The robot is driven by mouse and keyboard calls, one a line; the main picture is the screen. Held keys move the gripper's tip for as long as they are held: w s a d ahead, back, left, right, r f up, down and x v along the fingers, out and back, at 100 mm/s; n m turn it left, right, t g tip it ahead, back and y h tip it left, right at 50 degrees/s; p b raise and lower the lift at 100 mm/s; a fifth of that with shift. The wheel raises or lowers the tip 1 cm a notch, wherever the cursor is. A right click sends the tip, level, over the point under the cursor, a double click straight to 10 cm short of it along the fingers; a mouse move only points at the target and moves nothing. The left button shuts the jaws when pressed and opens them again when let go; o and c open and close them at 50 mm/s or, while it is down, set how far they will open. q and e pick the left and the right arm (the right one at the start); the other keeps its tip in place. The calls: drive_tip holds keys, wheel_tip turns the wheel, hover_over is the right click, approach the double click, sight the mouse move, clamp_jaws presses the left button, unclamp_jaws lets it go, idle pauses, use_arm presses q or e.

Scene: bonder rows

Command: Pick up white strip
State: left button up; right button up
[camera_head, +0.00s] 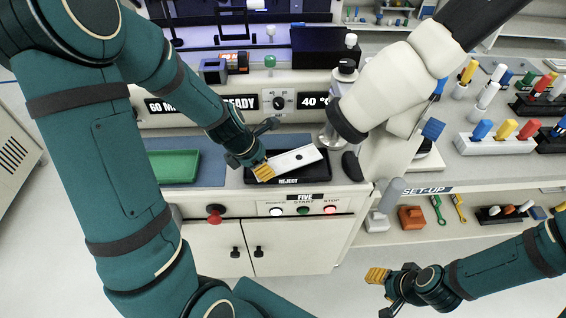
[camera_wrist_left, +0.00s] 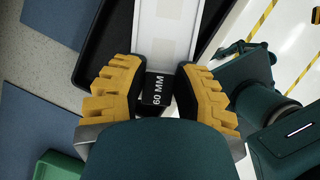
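The white strip (camera_head: 296,159) lies at a slant over the black REJECT tray (camera_head: 322,174), one end reaching the tray's far edge. My left gripper (camera_head: 264,171) is at the strip's near left end. In the left wrist view its yellow fingers (camera_wrist_left: 160,88) stand on both sides of the strip's black end block marked 60 MM (camera_wrist_left: 154,92) and appear closed on it. The white part of the strip (camera_wrist_left: 165,30) runs straight ahead from the fingers. I cannot tell whether the strip touches the tray. My right gripper (camera_head: 385,282) is low at the right, away from the strip; its finger gap is unclear.
A green tray (camera_head: 174,166) sits on a blue mat left of the REJECT tray. A white machine head (camera_head: 385,85) hangs close on the right. A red knob (camera_head: 215,213) and buttons (camera_head: 303,211) are on the front panel. Shelves with coloured tools stand at right.

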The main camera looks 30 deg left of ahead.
use_arm(q)
clamp_jaws()
